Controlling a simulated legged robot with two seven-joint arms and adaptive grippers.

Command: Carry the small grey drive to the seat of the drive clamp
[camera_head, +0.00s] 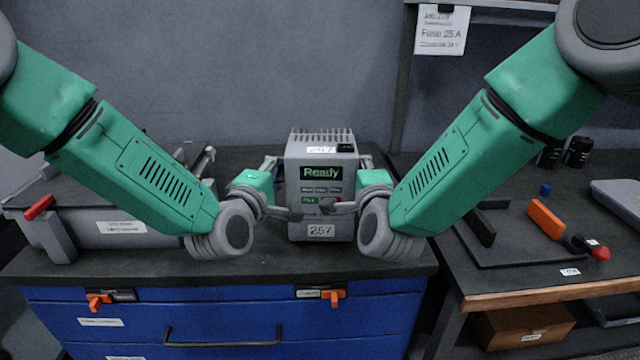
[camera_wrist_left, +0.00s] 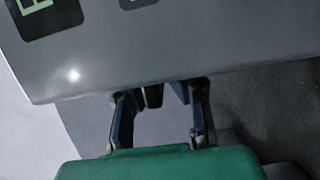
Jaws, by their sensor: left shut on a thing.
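The small grey drive (camera_head: 320,230), with a finned top and a "Ready" display, is upright above the blue cabinet's dark top. I cannot tell whether it touches that top. My left gripper (camera_head: 303,209) is shut on the drive from the left. In the left wrist view, the gripper's fingers (camera_wrist_left: 160,98) meet the drive's edge (camera_wrist_left: 150,60). My right gripper (camera_head: 338,206) is at the drive's right side; its fingers are too small to judge. On the right bench, a dark plate with black rails, an orange block and a red knob looks like the drive clamp (camera_head: 515,252).
A dark grey unit with a red lever (camera_head: 38,207) stands on the cabinet's left. The blue cabinet (camera_head: 220,325) and the wooden-edged right bench (camera_head: 560,287) are separated by a narrow gap. A dark post (camera_head: 402,90) rises behind.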

